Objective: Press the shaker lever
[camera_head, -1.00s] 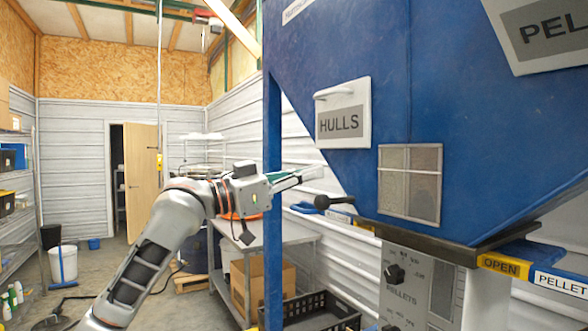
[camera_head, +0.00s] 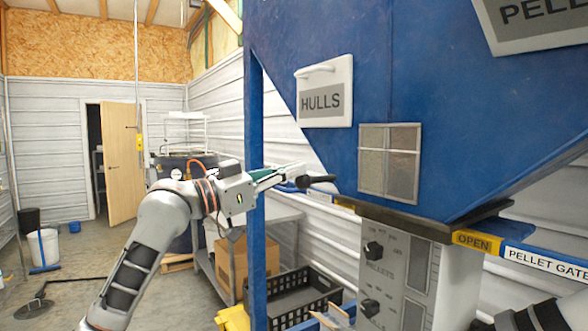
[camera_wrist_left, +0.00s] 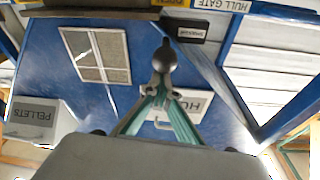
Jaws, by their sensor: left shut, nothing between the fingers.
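The shaker lever (camera_head: 316,181) is a black rod with a ball knob, sticking out to the left from the blue hopper (camera_head: 400,80) below the HULLS sign. In the left wrist view its round black knob (camera_wrist_left: 165,55) is just beyond my fingertips, in front of a small black label that is upside down and hard to read. My left gripper (camera_head: 300,168) is shut and empty, with teal fingers pointing right at the knob. In the left wrist view the left fingertips (camera_wrist_left: 162,88) overlap the knob's lower edge; I cannot tell whether they touch. My right gripper is not seen.
A blue upright post (camera_head: 255,200) stands directly behind the left gripper. The control panel (camera_head: 393,275) with black knobs sits below the hopper. The floor further left is mostly open.

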